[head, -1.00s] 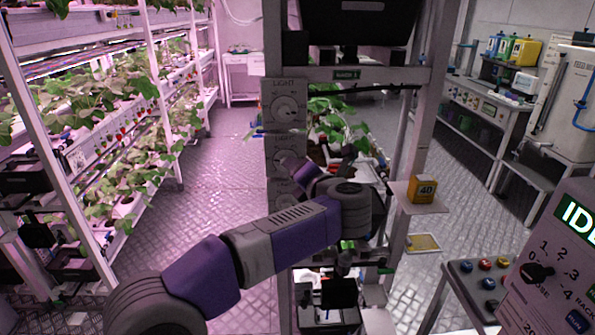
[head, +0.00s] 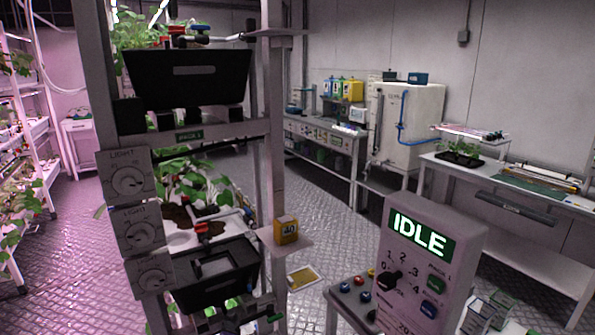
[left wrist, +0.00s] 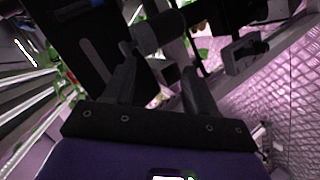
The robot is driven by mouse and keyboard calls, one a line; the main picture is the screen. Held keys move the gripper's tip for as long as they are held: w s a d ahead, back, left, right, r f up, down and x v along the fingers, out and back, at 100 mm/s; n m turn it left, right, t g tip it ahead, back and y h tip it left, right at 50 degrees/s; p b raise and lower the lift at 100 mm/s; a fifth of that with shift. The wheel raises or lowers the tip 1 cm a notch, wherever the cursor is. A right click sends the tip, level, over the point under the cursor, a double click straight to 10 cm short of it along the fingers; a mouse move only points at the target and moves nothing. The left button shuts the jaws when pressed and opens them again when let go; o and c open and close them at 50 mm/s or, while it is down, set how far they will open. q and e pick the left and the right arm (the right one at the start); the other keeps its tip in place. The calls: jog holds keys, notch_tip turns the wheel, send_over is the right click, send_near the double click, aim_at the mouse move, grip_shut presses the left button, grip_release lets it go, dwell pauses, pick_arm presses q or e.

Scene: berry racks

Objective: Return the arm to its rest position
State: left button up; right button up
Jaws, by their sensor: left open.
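My left arm and gripper are out of the head view. In the left wrist view my left gripper (left wrist: 160,85) shows its two dark fingers spread apart with nothing held between them. Beyond the fingers are dark rack parts and a grey box with a knob (left wrist: 245,52), apart from the fingers as far as I can tell. My right gripper is in neither view.
A rack post carries several LIGHT dial boxes (head: 128,182) beside black bins (head: 188,78). A yellow block marked 40 (head: 286,230) sits on a small shelf. A console reading IDLE (head: 421,235) stands front right. Patterned metal floor (head: 335,210) is open behind.

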pick_arm(q)
jog(key=s+d+f+m+g+h, duration=0.3)
jog(key=s+f+m, duration=0.3)
jog(key=f, duration=0.6)
jog(key=s+d+f+m+g+h, duration=0.1)
jog(key=s+f, duration=0.3)
jog(key=s, duration=0.4)
jog(key=s+d+f+m+g+h, duration=0.2)
jog(key=s+d+f+m+g, duration=0.1)
jog(key=s, duration=0.6)
jog(key=s+d+f+m+g+h, duration=0.1)
jog(key=s+d+f+m+g, duration=0.1)
jog(key=s+f, duration=0.4)
jog(key=s+d+g, duration=0.1)
jog(key=s+g, duration=0.1)
jog(key=s, duration=0.1)
jog(key=shift+s+d+f+m+h, duration=0.15)
jog(key=shift+s+m+h, duration=0.05)
jog(key=shift+m+h, duration=0.2)
